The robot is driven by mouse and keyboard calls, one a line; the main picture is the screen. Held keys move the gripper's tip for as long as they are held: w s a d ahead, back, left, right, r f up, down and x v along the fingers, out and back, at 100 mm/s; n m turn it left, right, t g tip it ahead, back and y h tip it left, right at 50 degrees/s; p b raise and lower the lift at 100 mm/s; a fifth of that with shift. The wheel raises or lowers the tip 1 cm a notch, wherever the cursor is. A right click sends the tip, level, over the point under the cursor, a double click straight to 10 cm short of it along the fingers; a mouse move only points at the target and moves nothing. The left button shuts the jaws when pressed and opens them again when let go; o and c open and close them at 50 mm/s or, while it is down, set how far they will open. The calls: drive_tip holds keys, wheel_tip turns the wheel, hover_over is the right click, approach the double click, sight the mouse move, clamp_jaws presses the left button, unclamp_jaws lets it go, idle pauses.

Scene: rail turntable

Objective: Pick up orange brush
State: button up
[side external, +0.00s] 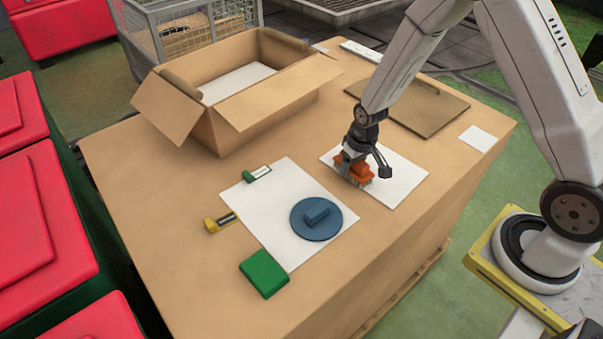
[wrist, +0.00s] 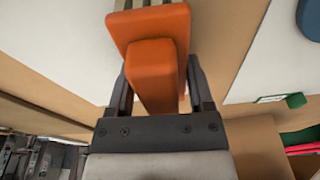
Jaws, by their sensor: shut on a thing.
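The orange brush (side external: 352,168) is at the right of the table in the side external view, over or on a white sheet (side external: 402,180). I cannot tell for sure whether it touches the sheet. My gripper (side external: 356,158) points down at it from above. The two fingers of my gripper (wrist: 158,85) are shut on the handle, one on each side.
An open cardboard box (side external: 215,120) stands at the back. A yellow-black piece (side external: 220,223) lies left. A brown board (side external: 420,108) lies behind my gripper.

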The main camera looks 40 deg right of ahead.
drive_tip(key=shift+r, duration=0.15)
drive_tip(key=shift+r, duration=0.9)
drive_tip(key=s+r, duration=0.1)
drive_tip(key=r, duration=0.1)
drive_tip(key=s+r, duration=0.3)
drive_tip(key=r, duration=0.1)
drive_tip(key=shift+s+a+r, duration=0.15)
drive_tip(key=shift+s+r, duration=0.05)
drive_tip(key=shift+s, duration=0.1)
drive_tip(key=s+r, duration=0.4)
drive_tip(key=s, duration=0.5)
drive_tip(key=shift+s+a+r, duration=0.2)
drive_tip(key=shift+a, duration=0.15)
